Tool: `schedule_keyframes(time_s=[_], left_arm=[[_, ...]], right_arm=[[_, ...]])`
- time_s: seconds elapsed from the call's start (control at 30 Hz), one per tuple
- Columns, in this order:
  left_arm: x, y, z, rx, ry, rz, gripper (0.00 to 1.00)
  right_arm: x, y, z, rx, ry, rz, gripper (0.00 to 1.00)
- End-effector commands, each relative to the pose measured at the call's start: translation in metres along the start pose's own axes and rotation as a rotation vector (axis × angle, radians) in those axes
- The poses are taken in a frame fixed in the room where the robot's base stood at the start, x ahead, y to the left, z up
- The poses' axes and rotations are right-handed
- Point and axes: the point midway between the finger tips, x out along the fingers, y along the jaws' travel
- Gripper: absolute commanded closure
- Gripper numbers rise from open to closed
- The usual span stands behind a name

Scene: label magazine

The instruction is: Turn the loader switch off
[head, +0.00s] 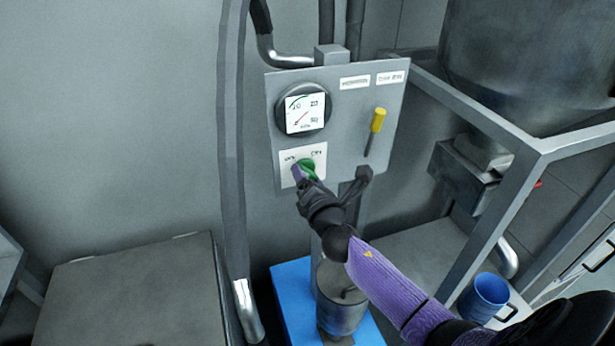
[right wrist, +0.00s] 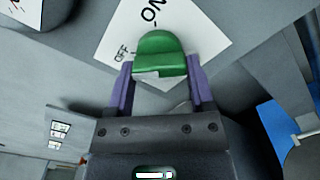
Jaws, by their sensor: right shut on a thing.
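The loader switch is a green rotary knob (head: 306,168) on a white label plate (head: 288,154) marked OFF and ON, low on the left of the grey panel (head: 345,110). In the right wrist view the green knob (right wrist: 160,55) sits between the two purple fingers of my right gripper (right wrist: 161,85). ON reads beyond the knob and OFF to its left. My right gripper (head: 301,174) is shut on the knob in the head view and hides part of it. My left gripper is not in view.
A round gauge (head: 304,112) sits above the switch, and a yellow-handled lever (head: 377,121) to its right. A metal frame (head: 490,125) with a hopper (head: 525,55) stands at right. A blue cup (head: 484,294) is below.

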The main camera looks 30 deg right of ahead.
Motion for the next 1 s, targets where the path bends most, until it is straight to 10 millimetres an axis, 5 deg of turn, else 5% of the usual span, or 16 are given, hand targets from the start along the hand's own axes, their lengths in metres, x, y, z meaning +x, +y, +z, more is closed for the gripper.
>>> schedule_keyframes(time_s=[0.47,0.5,0.63,1.0], left_arm=[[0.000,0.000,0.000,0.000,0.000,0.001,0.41],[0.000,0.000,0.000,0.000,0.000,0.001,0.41],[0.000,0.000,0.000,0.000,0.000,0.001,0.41],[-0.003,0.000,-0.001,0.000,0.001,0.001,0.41]], right_arm=[[-0.001,-0.001,-0.002,-0.015,0.003,-0.002,0.91],[-0.001,-0.001,-0.002,-0.015,0.003,-0.002,0.30],[0.000,-0.001,-0.001,-0.014,0.002,-0.002,0.03],[-0.016,-0.001,-0.001,-0.014,0.003,-0.002,0.00]])
